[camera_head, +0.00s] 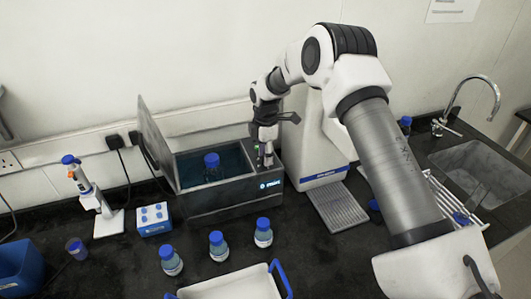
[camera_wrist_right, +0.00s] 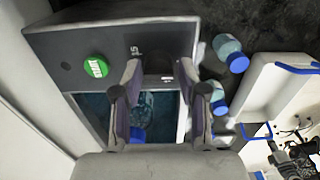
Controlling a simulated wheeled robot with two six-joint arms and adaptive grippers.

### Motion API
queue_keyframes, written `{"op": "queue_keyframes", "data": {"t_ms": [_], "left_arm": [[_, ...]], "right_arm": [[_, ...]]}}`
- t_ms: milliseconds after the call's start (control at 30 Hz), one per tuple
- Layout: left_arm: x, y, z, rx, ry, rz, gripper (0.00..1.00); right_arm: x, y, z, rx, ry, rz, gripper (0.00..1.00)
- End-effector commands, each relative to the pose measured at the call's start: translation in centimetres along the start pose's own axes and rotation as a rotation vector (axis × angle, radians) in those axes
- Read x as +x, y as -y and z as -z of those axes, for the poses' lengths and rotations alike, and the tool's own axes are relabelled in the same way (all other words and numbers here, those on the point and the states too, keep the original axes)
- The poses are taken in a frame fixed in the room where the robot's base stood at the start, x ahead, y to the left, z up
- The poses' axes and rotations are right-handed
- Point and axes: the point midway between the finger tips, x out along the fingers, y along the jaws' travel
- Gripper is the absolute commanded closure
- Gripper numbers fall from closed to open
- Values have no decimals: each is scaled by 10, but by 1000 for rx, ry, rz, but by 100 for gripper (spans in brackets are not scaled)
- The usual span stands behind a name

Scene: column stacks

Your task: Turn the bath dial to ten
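The bath (camera_head: 230,201) is a dark grey box with its lid (camera_head: 157,144) standing open on the left. A bottle with a blue cap (camera_head: 212,161) stands in its water. In the right wrist view, a round green dial (camera_wrist_right: 96,66) with a white mark sits on the bath's top panel (camera_wrist_right: 62,45). In the head view this gripper (camera_head: 264,153) is over the bath's right end. My left gripper is not in view.
Several blue-capped bottles (camera_head: 218,247) stand in front of the bath, behind a white tray with blue handles (camera_head: 280,277). A white machine (camera_head: 318,150) stands right of the bath. A blue-and-white box (camera_head: 154,221) and a pipette stand (camera_head: 108,223) are on the left. A sink (camera_head: 478,169) is far right.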

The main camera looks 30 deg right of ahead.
Motion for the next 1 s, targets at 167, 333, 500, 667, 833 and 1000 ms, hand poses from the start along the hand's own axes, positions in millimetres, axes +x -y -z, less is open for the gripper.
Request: {"op": "queue_keyframes", "data": {"t_ms": [167, 333, 500, 667, 833, 1000], "left_arm": [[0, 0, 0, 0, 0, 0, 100], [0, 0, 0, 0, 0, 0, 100], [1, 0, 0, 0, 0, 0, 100], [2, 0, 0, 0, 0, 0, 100], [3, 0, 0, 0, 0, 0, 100], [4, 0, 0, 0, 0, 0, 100]], "right_arm": [[1, 1, 0, 0, 0, 3, 100], [2, 1, 0, 5, 1, 4, 100], [2, 2, 0, 35, 1, 6, 100], [3, 2, 0, 104, 1, 8, 100], [4, 3, 0, 223, 2, 10, 100], [5, 3, 0, 376, 3, 11, 100]]}}
